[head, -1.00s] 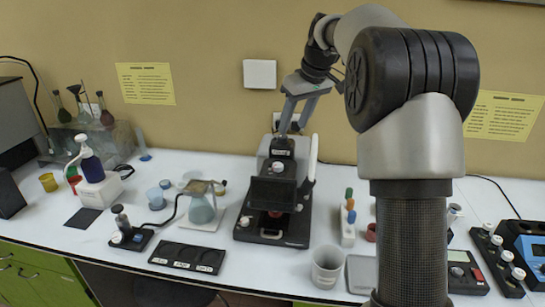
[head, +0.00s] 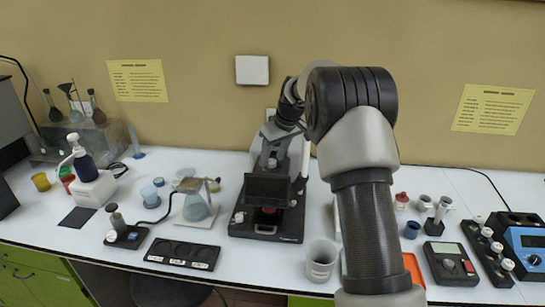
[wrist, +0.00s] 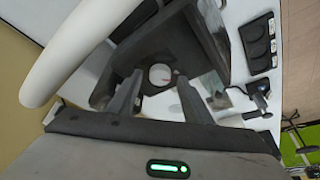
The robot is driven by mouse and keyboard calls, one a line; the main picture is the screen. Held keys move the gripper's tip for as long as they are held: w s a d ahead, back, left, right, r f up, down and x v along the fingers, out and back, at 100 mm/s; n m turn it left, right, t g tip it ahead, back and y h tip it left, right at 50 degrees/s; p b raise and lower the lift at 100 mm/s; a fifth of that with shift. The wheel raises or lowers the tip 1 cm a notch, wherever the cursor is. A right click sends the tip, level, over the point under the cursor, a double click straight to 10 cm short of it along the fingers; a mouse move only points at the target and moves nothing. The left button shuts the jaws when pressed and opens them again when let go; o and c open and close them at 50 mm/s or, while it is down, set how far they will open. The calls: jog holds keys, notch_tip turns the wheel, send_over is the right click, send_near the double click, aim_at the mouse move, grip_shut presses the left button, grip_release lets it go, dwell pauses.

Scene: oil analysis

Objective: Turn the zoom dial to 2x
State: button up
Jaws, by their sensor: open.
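The dark microscope-like device (head: 266,188) stands at the middle of the bench with a dark screen on its front. A small pale knob in the head view (head: 272,163) above the screen looks like the same dial. My gripper (wrist: 159,84) is open, its two dark fingers pointing towards the dial, one on each side of it in the picture. I cannot tell whether they touch it. Markings around the dial are too small to read.
A clear beaker (head: 320,262) stands front right of the device. A black tray (head: 183,254) and a flask on a stand (head: 196,207) are to its left. A white curved part (wrist: 70,50) passes close to my gripper in the wrist view. A meter (head: 449,263) is at right.

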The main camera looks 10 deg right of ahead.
jog(key=shift+w+a+f, duration=0.1)
jog(key=shift+w+f, duration=0.1)
jog(key=shift+f, duration=0.25)
jog(key=shift+c, duration=0.3)
jog(key=c, duration=1)
jog(key=shift+m, duration=0.3)
jog(key=m+h, duration=0.1)
jog(key=m, duration=0.1)
jog(key=m+h, duration=0.1)
jog(key=m, duration=0.1)
jog(key=shift+a+t, duration=0.2)
jog(key=shift+t, duration=0.1)
jog(key=shift+a+m+h+p, duration=0.1)
jog(key=shift+m+h+p, duration=0.5)
jog(key=shift+m, duration=1.9)
jog(key=shift+h, duration=0.3)
